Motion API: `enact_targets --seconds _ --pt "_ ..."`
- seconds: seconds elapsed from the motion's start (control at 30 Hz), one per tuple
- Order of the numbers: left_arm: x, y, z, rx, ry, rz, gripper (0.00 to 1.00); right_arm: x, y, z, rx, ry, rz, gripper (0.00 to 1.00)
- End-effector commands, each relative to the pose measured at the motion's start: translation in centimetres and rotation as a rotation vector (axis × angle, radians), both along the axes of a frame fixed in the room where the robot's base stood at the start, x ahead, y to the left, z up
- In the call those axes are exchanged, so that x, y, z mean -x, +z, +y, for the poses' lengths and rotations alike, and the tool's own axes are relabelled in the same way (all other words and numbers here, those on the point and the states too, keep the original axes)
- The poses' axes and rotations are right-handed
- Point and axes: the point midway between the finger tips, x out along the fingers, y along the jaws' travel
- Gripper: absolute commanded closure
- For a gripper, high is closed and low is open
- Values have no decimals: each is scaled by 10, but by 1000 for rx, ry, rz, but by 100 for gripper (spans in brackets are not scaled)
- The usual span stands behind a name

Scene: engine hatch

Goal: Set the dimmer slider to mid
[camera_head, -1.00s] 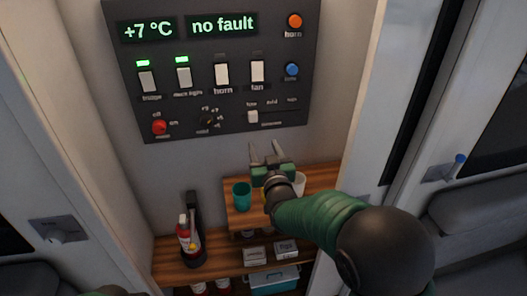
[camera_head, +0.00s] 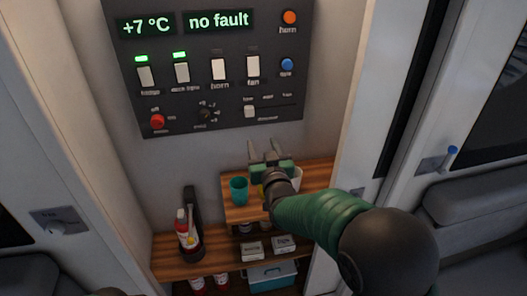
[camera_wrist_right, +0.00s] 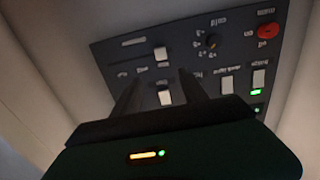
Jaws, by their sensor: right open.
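The dimmer slider (camera_head: 250,111) is a small white knob at the left end of its slot, low on the dark control panel (camera_head: 225,100). It also shows in the right wrist view (camera_wrist_right: 161,53), where the panel appears upside down. My right gripper (camera_head: 266,150) is open and empty, below the panel and apart from the slider. In the right wrist view its two fingers (camera_wrist_right: 158,90) point up toward the panel, with the slider knob beyond them. My left gripper is not in view.
Below stand a teal cup (camera_head: 239,190) on a wooden shelf and a fire extinguisher (camera_head: 188,232). The wall between panel and shelf is bare.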

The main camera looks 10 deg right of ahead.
Motion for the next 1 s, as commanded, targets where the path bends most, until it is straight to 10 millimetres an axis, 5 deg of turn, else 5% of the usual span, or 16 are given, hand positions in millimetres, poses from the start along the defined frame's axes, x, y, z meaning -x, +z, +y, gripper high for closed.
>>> enact_targets --seconds 0.17,0.6,1.0 --pt "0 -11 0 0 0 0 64 23 -3 0 -1 1 0 49" --pt "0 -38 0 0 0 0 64 143 -1 -2 -2 1 0 49" --pt "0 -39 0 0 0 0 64 163 -1 -3 0 0 4 49"
